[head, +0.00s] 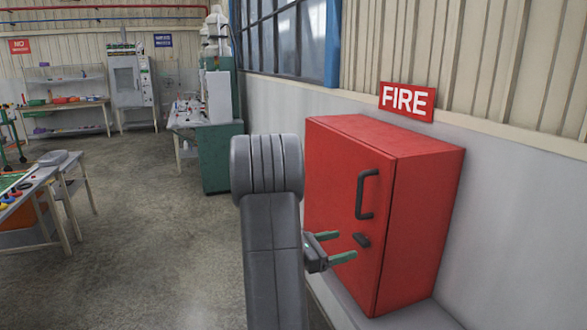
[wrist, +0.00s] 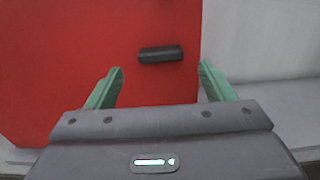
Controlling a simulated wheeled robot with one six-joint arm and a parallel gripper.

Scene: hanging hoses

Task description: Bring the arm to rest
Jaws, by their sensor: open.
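My gripper (head: 338,246) is open, with green fingers spread apart and nothing between them. It is in front of the lower part of the red fire cabinet (head: 424,230), near its small dark latch (head: 361,240). In the wrist view my gripper (wrist: 161,84) faces the red door (wrist: 60,60). The dark latch (wrist: 160,54) shows beyond the fingertips, apart from them. The cabinet door looks shut, with a dark vertical handle (head: 367,194) above the latch. My arm hides part of the cabinet's left side.
The cabinet stands on a grey ledge (head: 412,318) against the wall, under a red FIRE sign (head: 407,101). A green machine bench (head: 221,150) stands behind. Worktables (head: 30,190) are at the left. The floor (head: 150,240) between is clear.

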